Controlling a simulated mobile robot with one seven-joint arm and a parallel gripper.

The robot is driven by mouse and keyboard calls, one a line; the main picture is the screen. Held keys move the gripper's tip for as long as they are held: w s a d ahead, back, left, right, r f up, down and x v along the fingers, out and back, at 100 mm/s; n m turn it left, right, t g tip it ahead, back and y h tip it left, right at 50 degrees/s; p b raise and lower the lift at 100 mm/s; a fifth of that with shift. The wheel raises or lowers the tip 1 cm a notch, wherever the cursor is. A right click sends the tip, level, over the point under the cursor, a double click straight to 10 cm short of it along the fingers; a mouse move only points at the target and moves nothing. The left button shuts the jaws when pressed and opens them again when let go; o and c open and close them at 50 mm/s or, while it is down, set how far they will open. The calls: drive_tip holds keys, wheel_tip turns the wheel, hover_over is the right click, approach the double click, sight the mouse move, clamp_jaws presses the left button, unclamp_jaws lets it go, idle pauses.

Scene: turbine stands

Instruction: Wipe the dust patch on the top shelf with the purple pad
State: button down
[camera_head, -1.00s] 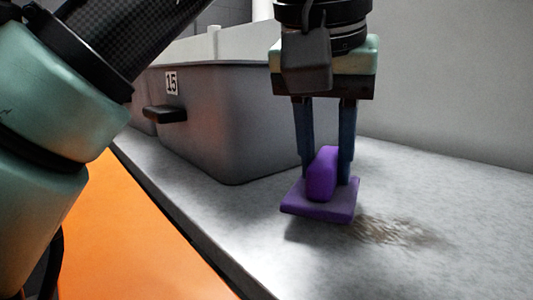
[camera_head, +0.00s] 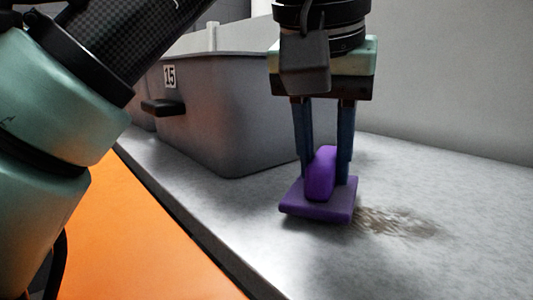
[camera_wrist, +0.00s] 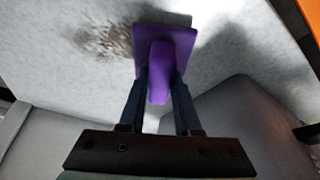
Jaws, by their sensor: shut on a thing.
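The purple pad (camera_head: 322,197) has a flat base and a raised handle. My gripper (camera_head: 324,172) is shut on the handle, one blue finger on each side, and points down. The brown dust patch (camera_head: 400,222) lies on the grey shelf (camera_head: 440,270), just right of the pad in the head view. In the wrist view the pad (camera_wrist: 165,45) is at top centre and the dust patch (camera_wrist: 103,42) is at its left. The pad is at or just above the shelf surface; I cannot tell if it touches.
A grey bin (camera_head: 235,110) labelled 15, with a black handle, stands on the shelf behind and left of the pad. A pale wall (camera_head: 460,80) runs along the back. The shelf's front edge borders an orange surface (camera_head: 130,240). The shelf right of the dust is clear.

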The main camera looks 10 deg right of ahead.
sight(351, 194)
drive_tip(key=shift+f+b, duration=0.35)
drive_tip(key=shift+f, duration=0.2)
drive_tip(key=shift+s+d+r, duration=0.1)
drive_tip(key=shift+s+d, duration=0.4)
drive_tip(key=shift+s, duration=0.2)
drive_tip(key=shift+s+d+r, duration=0.1)
drive_tip(key=shift+s+d, duration=0.35)
drive_tip(key=shift+s, duration=0.25)
drive_tip(key=shift+s+d+f, duration=0.1)
drive_tip(key=shift+s+d, duration=0.4)
drive_tip(key=shift+s, duration=0.25)
drive_tip(key=shift+s+d+f, duration=0.1)
drive_tip(key=shift+s+d, duration=0.35)
drive_tip(key=shift+s, duration=0.25)
drive_tip(key=shift+s+d, duration=0.5)
drive_tip(key=shift+s, duration=0.25)
drive_tip(key=shift+s+d, duration=0.5)
drive_tip(key=shift+s, duration=0.2)
drive_tip(key=shift+s+d+f, duration=0.1)
drive_tip(key=shift+s+d, duration=0.3)
drive_tip(key=shift+s, duration=0.3)
drive_tip(key=shift+s+d+f, duration=0.1)
drive_tip(key=shift+s+d, duration=0.3)
drive_tip(key=shift+s, duration=0.3)
drive_tip(key=shift+r, duration=0.15)
drive_tip(key=shift+w, duration=0.1)
